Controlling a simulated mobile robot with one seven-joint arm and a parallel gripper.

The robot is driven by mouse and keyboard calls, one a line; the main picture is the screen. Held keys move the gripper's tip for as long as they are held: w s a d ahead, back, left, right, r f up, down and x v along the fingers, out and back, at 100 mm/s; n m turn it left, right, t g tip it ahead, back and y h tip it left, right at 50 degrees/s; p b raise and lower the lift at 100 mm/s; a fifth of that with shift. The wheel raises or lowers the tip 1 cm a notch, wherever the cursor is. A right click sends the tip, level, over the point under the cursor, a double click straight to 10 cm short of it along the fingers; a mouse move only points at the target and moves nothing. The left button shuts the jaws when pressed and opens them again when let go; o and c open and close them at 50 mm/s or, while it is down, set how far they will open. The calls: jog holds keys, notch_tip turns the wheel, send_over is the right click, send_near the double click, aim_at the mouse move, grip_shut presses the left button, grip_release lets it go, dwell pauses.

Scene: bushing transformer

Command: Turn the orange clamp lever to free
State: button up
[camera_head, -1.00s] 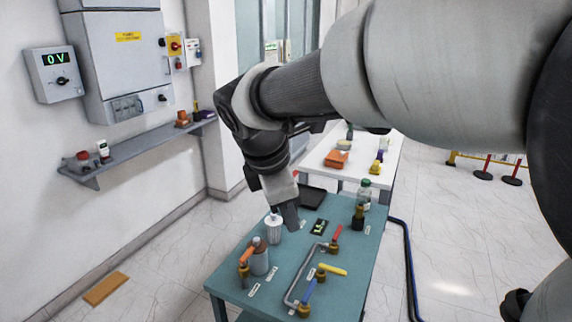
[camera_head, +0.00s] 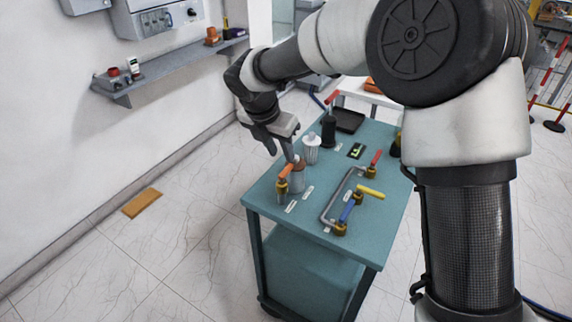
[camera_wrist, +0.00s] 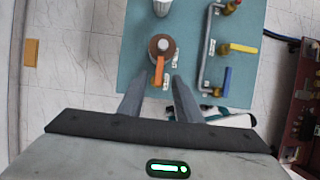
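The orange clamp lever (camera_head: 286,171) stands at the near left of the teal table, on a brass fitting (camera_head: 282,187). It also shows in the wrist view (camera_wrist: 159,70), pointing toward me. My gripper (camera_head: 281,153) is above and behind the lever and points down. In the wrist view my gripper (camera_wrist: 158,79) is open, with the lever's end appearing between its fingertips. I cannot tell whether a finger touches the lever.
An orange-brown block (camera_head: 141,203) lies on the floor at left.

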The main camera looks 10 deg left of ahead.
aim_at(287, 168)
jog(key=x, duration=0.7)
grip_shut()
